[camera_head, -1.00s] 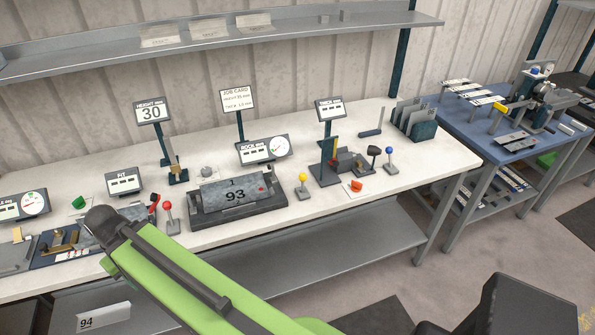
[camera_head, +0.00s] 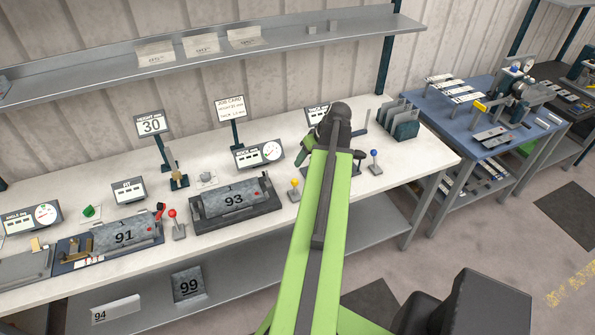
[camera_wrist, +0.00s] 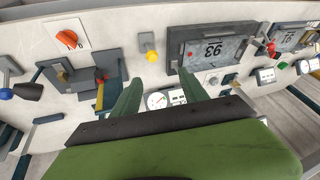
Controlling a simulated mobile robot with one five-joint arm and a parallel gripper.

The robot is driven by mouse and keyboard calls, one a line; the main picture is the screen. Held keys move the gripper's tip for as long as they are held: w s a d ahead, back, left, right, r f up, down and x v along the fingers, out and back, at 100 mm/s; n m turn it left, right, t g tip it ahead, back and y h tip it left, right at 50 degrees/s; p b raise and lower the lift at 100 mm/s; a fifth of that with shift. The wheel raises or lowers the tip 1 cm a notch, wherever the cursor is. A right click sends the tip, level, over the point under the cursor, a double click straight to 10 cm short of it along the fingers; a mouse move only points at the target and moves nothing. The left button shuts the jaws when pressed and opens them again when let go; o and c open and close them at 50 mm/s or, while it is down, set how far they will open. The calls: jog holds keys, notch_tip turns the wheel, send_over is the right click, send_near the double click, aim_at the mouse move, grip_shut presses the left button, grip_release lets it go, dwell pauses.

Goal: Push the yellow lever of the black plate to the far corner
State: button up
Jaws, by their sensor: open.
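I cannot tell for sure which thing is the black plate. A yellow ball-topped lever (camera_head: 295,184) stands on the white bench right of the dark block marked 93 (camera_head: 222,201); in the wrist view the yellow ball (camera_wrist: 151,54) lies beyond my fingers, apart from them. Another yellow-ended piece (camera_head: 479,106) is on the blue table, near a dark flat plate (camera_head: 490,134). My gripper is open and empty in the wrist view (camera_wrist: 160,84), above the bench. In the head view my arm hides most of the gripper and part of the bench.
The white bench (camera_head: 110,222) carries a block marked 91 (camera_head: 124,236), a red-ball lever (camera_head: 174,222), a blue-ball lever (camera_head: 374,160) and upright signs. A shelf (camera_head: 330,35) runs above. The blue table (camera_head: 450,120) stands right of the bench. Bare floor (camera_head: 480,220) lies in front of it.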

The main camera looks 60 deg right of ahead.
aim_at(296, 180)
jog(key=b+x, duration=0.5)
jog(key=s+d+b+x, duration=0.1)
jog(key=b+x, duration=0.4)
jog(key=d+b+x, duration=0.1)
jog(key=b+x, duration=0.4)
jog(key=shift+s+f, duration=0.15)
jog(key=shift+f, duration=0.25)
jog(key=shift+w+a+f+b, duration=0.1)
jog(key=shift+w+f+b, duration=0.2)
jog(key=shift+f+b, duration=0.15)
jog(key=shift+r, duration=0.1)
grip_shut()
dwell(0.3)
